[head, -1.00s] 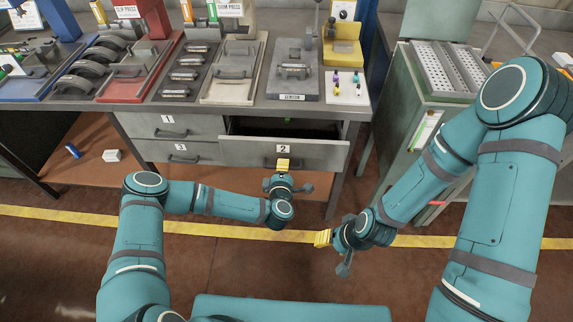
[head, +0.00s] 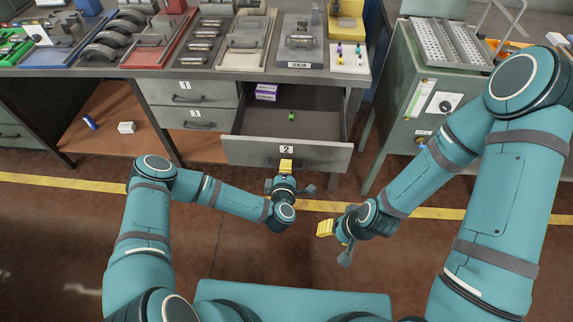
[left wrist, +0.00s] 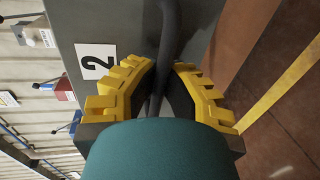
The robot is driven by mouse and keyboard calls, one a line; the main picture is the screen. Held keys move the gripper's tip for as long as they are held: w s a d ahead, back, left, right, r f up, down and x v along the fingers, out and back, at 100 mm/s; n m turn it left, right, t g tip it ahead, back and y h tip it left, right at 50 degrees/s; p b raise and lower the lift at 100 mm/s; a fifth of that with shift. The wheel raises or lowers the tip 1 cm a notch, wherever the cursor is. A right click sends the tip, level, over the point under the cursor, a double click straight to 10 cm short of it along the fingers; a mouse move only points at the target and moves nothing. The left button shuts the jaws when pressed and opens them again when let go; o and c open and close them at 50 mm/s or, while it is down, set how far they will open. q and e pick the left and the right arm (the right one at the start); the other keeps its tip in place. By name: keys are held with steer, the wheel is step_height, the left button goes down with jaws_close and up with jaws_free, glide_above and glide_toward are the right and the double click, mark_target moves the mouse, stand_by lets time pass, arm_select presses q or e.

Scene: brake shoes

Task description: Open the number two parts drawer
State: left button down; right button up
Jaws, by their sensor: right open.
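The number two drawer (head: 240,152) is a grey drawer under the bench with a "2" label on its front. It stands well pulled out, and its inside shows. My left gripper (head: 286,165) is at the drawer front. In the left wrist view its yellow fingers (left wrist: 165,66) are closed around the dark bar handle (left wrist: 168,40), one on each side, beside the "2" label.
Purple-and-white boxes (head: 266,92) and a small green item (head: 292,116) lie in the drawer. Two shut drawers (head: 185,93) are to its left. A grey-green cabinet (head: 425,95) stands at the right. Open floor lies in front.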

arm_select(q)
steer(key=shift+s, duration=0.15)
steer(key=c, duration=1)
jaws_free()
steer(key=shift+s, duration=0.15)
steer(key=v, duration=1.1)
steer(key=shift+s+r, duration=0.1)
steer(key=shift+s, duration=0.25)
